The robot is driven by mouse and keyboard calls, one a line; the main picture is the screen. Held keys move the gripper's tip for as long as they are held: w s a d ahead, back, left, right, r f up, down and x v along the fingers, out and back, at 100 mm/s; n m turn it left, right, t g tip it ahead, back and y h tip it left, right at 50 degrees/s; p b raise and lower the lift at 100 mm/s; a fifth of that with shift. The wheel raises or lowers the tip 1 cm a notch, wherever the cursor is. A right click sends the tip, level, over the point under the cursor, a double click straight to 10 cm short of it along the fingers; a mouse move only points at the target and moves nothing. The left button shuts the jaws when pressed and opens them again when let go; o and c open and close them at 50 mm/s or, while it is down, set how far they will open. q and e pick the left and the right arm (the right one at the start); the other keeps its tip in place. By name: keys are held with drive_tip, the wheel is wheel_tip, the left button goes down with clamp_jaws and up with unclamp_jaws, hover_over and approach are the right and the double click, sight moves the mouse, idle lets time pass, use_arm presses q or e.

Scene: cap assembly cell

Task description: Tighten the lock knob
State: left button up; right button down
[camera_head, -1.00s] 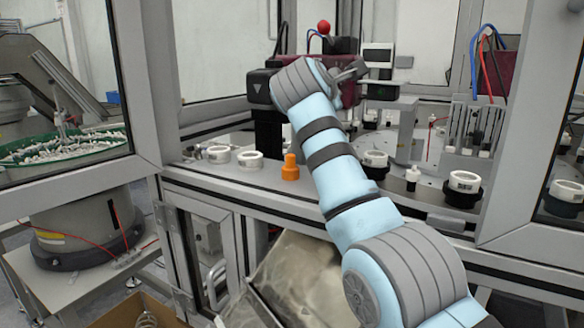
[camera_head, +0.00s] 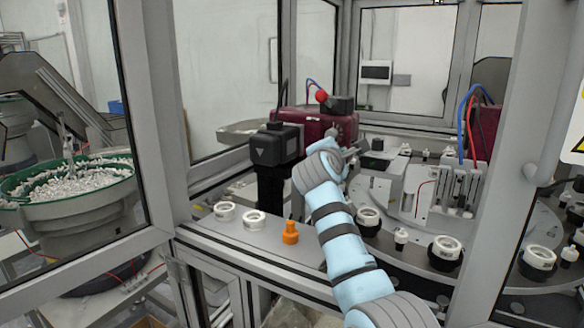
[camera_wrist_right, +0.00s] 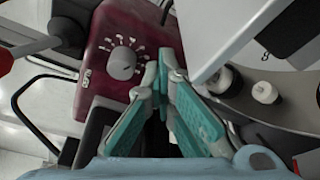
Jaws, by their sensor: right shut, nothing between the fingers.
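A maroon housing (camera_head: 316,121) stands behind the ledge, with a black part and a red ball on top. In the right wrist view its face carries a round grey knob (camera_wrist_right: 122,63) ringed by white marks. A dark round knob (camera_wrist_right: 70,37) on a grey arm shows left of it; I cannot tell which is the lock knob. My right gripper (camera_head: 356,153) is at the housing's lower right in the head view. In the wrist view its green fingers (camera_wrist_right: 166,72) are shut and empty, right of the grey knob and apart from it. My left gripper is not in view.
A black block on a post (camera_head: 273,150) stands left of my right arm. White rings (camera_head: 254,220) and an orange bottle-like item (camera_head: 290,233) sit on the ledge. A rotary table (camera_head: 400,238) with ring holders lies to the right. Metal frame posts bound the opening.

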drive_tip(key=shift+a+f+p, duration=0.25)
drive_tip(key=shift+f+p, duration=0.2)
drive_tip(key=shift+f, duration=0.1)
idle(0.9)
drive_tip(key=shift+f, duration=0.1)
drive_tip(key=shift+s+d+f+p, duration=0.1)
drive_tip(key=shift+d+f+p, duration=0.2)
drive_tip(key=shift+p, duration=0.7)
drive_tip(key=shift+s+d+f+p, duration=0.1)
drive_tip(key=shift+f+p, duration=0.3)
drive_tip(key=shift+p, duration=0.55)
drive_tip(key=shift+f, duration=0.1)
drive_tip(key=shift+d+p, duration=0.2)
drive_tip(key=shift+p, duration=0.6)
drive_tip(key=shift+d, duration=0.15)
